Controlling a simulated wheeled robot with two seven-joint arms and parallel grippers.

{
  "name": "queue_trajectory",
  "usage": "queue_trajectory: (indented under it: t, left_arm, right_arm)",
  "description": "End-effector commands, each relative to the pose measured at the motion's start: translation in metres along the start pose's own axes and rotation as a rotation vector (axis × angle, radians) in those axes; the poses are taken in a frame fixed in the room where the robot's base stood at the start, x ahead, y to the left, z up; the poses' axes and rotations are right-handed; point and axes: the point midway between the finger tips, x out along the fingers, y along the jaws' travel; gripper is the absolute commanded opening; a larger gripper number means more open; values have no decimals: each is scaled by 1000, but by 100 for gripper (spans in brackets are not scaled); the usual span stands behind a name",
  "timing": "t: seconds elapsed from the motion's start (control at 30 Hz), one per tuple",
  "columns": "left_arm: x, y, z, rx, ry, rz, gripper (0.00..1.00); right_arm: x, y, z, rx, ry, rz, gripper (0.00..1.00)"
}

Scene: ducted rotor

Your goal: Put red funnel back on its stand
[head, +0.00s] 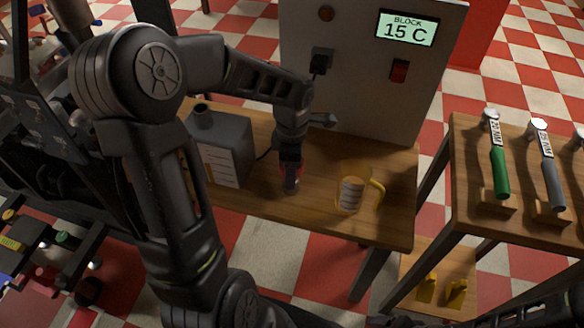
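My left gripper (290,185) points down over the wooden bench (320,222), between a grey can and an amber jug. Small bits of red (283,170) show at both sides of its fingers, probably the red funnel; the fingers hide most of it. I cannot tell whether the fingers are closed on it or only around it. No stand for the funnel can be made out. My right gripper is not in view.
The grey can (225,155) stands left of the gripper, the amber jug (352,192) right. A grey cabinet (350,95) with a "15 C" display stands behind. A second wooden table (525,220) at the right holds handled tools. My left arm covers much of the left side.

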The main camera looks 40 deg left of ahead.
Motion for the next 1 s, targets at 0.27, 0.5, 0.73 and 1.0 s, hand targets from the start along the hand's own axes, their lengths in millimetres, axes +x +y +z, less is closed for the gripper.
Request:
queue_trajectory:
  t: [0.27,0.5,0.73,1.0]
  left_arm:
    - [11,0,0,0,0,0,15]
    - [10,0,0,0,0,0,15]
    - [10,0,0,0,0,0,69]
    - [10,0,0,0,0,0,80]
  right_arm:
    - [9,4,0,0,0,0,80]
    - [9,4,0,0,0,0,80]
    - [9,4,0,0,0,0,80]
    - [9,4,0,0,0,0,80]
